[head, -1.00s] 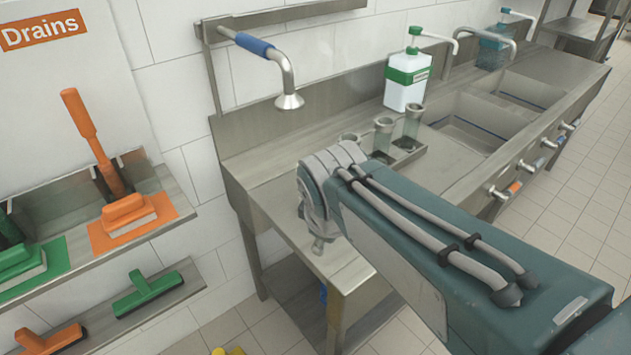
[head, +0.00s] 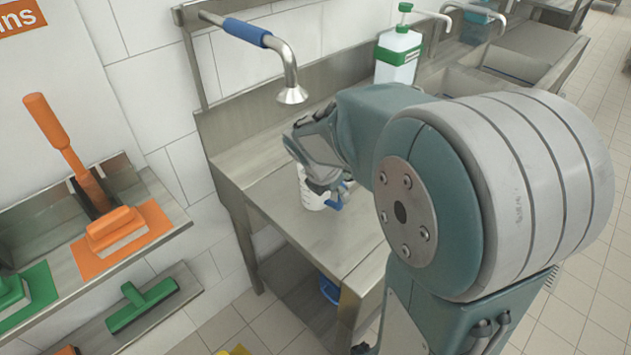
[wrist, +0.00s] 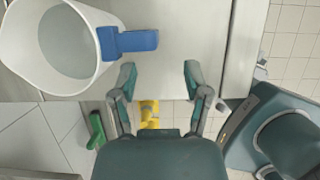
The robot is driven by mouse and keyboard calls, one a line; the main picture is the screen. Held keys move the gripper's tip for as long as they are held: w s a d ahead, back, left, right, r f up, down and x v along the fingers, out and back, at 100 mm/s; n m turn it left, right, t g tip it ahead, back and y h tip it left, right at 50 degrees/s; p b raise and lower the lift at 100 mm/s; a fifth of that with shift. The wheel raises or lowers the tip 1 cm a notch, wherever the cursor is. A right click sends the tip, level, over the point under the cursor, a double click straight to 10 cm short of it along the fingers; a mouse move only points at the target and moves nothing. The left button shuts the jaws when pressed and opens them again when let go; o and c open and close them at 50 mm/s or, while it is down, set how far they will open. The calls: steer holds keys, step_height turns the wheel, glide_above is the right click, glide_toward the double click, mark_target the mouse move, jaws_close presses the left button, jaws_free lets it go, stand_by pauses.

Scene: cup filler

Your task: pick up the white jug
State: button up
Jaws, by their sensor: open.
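The white jug (head: 313,192) stands on the left part of the steel counter, under the spout, partly hidden behind my gripper. In the wrist view the jug (wrist: 22,72) is seen from above at the upper left, with grey inside. Its blue handle (wrist: 132,41) points right, and the handle also shows in the head view (head: 337,201). My gripper (wrist: 158,76) is open and empty; its fingertips are just below the handle in the wrist view, apart from it. In the head view my gripper (head: 326,186) is at the jug.
A spout with a blue sleeve (head: 247,32) hangs above the counter (head: 315,235). A white and green pump bottle (head: 397,55) stands farther along it. Shelves with an orange brush (head: 115,230) and a green brush (head: 141,305) are at the left. The counter's front edge is close.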

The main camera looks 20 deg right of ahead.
mark_target(340, 200)
steer(key=shift+w+x, duration=0.2)
steer(key=shift+x, duration=1.35)
steer(key=shift+w+x, duration=0.25)
steer(key=shift+x, duration=1.3)
steer(key=shift+r, duration=0.1)
jaws_close()
